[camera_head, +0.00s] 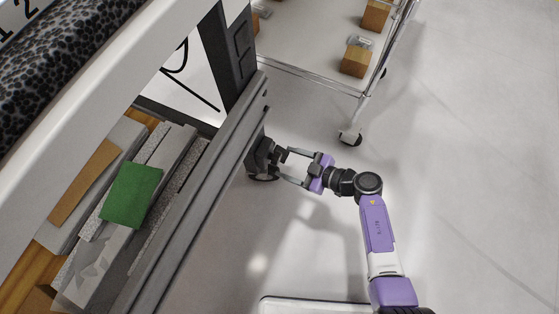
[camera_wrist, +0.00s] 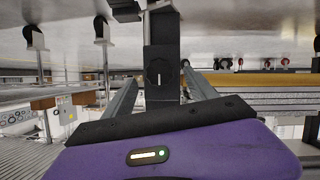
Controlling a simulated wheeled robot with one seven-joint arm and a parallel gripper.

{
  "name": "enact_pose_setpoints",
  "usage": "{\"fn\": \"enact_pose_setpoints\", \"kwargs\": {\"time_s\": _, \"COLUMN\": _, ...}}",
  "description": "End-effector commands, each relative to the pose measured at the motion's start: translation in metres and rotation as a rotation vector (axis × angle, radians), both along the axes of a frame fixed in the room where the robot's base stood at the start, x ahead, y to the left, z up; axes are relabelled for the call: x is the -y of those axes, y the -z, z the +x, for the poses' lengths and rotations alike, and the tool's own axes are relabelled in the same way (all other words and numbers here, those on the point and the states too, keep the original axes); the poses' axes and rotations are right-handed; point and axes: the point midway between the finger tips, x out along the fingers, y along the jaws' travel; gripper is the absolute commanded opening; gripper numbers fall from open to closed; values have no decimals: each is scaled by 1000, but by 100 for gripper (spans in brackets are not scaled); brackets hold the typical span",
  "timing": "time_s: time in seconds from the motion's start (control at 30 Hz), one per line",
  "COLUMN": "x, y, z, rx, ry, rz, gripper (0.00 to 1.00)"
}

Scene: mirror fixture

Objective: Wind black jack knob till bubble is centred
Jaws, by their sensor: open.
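The black jack (camera_head: 262,158) sits at the lower end of the grey bench frame, near the middle of the head view. In the wrist view its dark round knob (camera_wrist: 159,73) with a short white mark faces me on a black block. My gripper (camera_head: 283,164) is open, its two fingers pointing at the jack from the right. In the wrist view the fingers (camera_wrist: 162,88) lie on either side of the knob. I cannot tell whether they touch it. No level bubble can be made out in either view.
The grey rail (camera_head: 205,190) and bench frame run diagonally on the left. A green block (camera_head: 131,194) and grey slabs lie inside. A wheeled cart (camera_head: 310,78) with cardboard boxes stands at the top. The floor (camera_head: 460,170) to the right is clear.

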Motion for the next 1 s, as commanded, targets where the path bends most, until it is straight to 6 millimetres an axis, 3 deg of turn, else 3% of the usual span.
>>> {"fn": "enact_pose_setpoints", "kwargs": {"time_s": 0.03, "x": -7, "y": 8, "z": 3, "rx": 3, "ry": -4, "rz": -1, "gripper": 66}}
{"fn": "enact_pose_setpoints", "kwargs": {"time_s": 0.3, "x": -30, "y": 15, "z": 13, "rx": 2, "ry": -1, "rz": 1, "gripper": 66}}
{"fn": "enact_pose_setpoints", "kwargs": {"time_s": 0.67, "x": -33, "y": 14, "z": 15, "rx": 2, "ry": 1, "rz": 2, "gripper": 64}}
{"fn": "enact_pose_setpoints", "kwargs": {"time_s": 0.9, "x": -33, "y": 14, "z": 15, "rx": 2, "ry": 1, "rz": 2, "gripper": 17}}
{"fn": "enact_pose_setpoints", "kwargs": {"time_s": 1.0, "x": -33, "y": 14, "z": 15, "rx": 2, "ry": 1, "rz": 2, "gripper": 4}}
